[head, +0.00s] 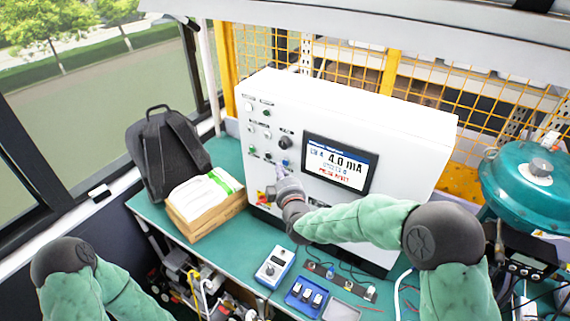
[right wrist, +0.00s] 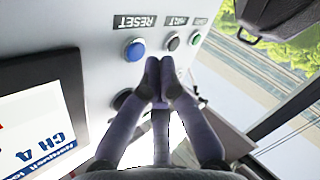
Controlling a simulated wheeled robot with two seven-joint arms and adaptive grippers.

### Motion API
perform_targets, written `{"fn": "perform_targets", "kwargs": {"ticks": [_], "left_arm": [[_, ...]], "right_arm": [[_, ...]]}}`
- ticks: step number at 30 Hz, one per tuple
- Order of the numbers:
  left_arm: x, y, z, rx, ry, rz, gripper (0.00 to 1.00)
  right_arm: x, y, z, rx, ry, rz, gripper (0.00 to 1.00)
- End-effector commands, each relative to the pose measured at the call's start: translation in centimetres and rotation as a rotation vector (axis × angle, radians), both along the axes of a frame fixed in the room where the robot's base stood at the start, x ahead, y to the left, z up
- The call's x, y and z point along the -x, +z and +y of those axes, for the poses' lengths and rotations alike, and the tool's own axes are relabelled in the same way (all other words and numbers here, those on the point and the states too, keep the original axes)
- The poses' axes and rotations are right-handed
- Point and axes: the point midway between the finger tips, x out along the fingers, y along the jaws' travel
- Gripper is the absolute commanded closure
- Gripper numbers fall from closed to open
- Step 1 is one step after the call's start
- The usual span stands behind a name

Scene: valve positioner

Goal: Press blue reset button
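The blue reset button (right wrist: 135,50) shows in the right wrist view on the white panel, under an upside-down RESET label. In the head view the button is small and close to my gripper, near the lower part of the control box (head: 400,125). My right gripper (right wrist: 160,78) has its fingertips together with nothing between them. The tips appear beside and below the button in the wrist view, apart from it in the picture; the exact gap to the panel cannot be told. In the head view my right gripper (head: 283,176) is in front of the panel. My left gripper is out of view.
The display (head: 340,162) reads 4.0 mA with red text below. A black knob (right wrist: 122,98) and other buttons (right wrist: 172,42) are near the tips. A cardboard box (head: 207,212) and black backpack (head: 165,150) stand left; small devices (head: 275,267) lie on the green table (head: 237,249).

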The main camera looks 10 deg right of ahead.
Motion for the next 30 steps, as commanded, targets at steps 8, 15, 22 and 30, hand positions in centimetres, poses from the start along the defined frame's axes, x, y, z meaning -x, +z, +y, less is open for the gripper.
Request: {"fn": "perform_targets", "kwargs": {"ticks": [8, 15, 22, 30], "left_arm": [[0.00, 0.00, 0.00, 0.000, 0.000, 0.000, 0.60], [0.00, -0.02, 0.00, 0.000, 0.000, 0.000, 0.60], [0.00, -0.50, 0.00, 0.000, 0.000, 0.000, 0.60], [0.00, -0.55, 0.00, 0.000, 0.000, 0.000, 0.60]], "right_arm": [[0.00, 0.00, 0.00, 0.000, 0.000, 0.000, 1.00], [-0.02, -0.01, -0.02, 0.000, 0.000, 0.000, 1.00], [-0.43, -0.04, -0.48, 0.000, -0.001, -0.002, 1.00], [-0.60, 0.06, -0.62, 0.000, -0.001, -0.001, 1.00]]}}
